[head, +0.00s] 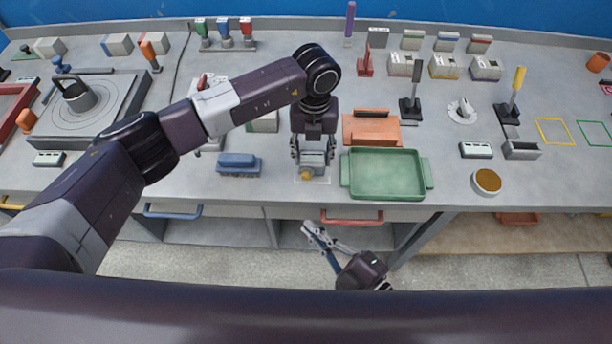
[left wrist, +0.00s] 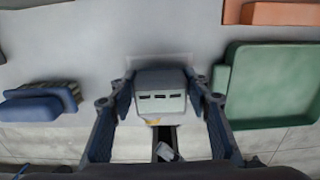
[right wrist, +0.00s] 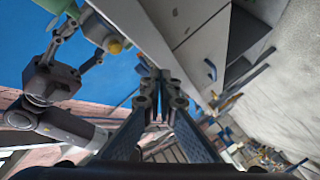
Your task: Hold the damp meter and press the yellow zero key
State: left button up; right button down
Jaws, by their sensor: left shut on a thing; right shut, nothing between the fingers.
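The damp meter (head: 313,160) is a small pale grey block with a yellow key (head: 306,174) on its near side. My left gripper (head: 313,155) points down and is shut on the meter from both sides, at the bench's front edge. In the left wrist view the meter (left wrist: 160,88) sits between the fingers, its dark slots showing and the yellow key mostly hidden. My right gripper (head: 308,230) is shut and empty, lower and in front of the bench, apart from the meter. In the right wrist view the yellow key (right wrist: 115,47) shows at upper left, beyond the shut fingertips (right wrist: 160,80).
A green tray (head: 428,176) stands close to the right of the meter, with an orange tray (head: 371,134) behind it. A blue block (head: 238,163) lies to the left. Drawers with a blue handle (head: 172,212) and a red handle (head: 352,219) line the bench front.

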aim_at(309, 201)
jog(key=r, duration=0.1)
jog(key=a+r, duration=0.1)
jog(key=s+r+n+y, duration=0.1)
jog(key=shift+a+r, duration=0.1)
jog(key=shift+a, duration=0.1)
jog(key=shift+w, duration=0.1)
jog(key=shift+w, duration=4.4)
jog(key=shift+w, duration=0.15)
jog(key=shift+w, duration=0.25)
jog(key=shift+w, duration=0.55)
jog(key=shift+s, duration=1)
